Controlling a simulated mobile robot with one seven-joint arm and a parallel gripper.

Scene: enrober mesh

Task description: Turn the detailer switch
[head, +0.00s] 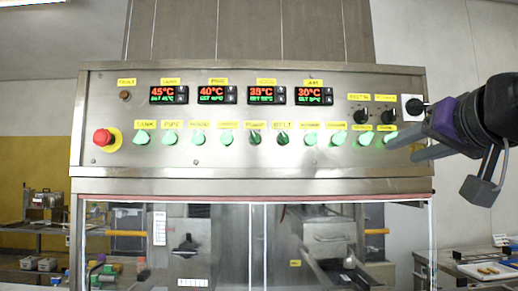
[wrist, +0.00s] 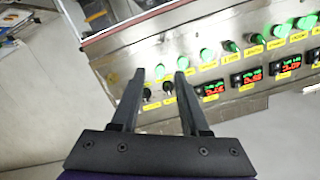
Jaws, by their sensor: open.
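A steel control panel carries a row of green switches under small yellow labels. I cannot read which label says detailer. The rightmost green switch (head: 390,138) is close to my gripper (head: 402,141), which reaches in from the right with its fingers pointing left. In the wrist view my gripper (wrist: 159,72) is open and empty. The rightmost switch (wrist: 160,71) appears between its fingertips there, and the neighbouring green switch (wrist: 183,62) is by the right fingertip. That neighbour also shows in the head view (head: 364,139). I cannot tell whether a finger touches the panel.
Two black knobs (head: 360,117) sit above the rightmost switches, with a white-plated black knob (head: 413,107) beside them. Several temperature displays (head: 217,95) line the panel top. A red emergency button (head: 103,137) is at the left. Clear panes (head: 200,240) hang below.

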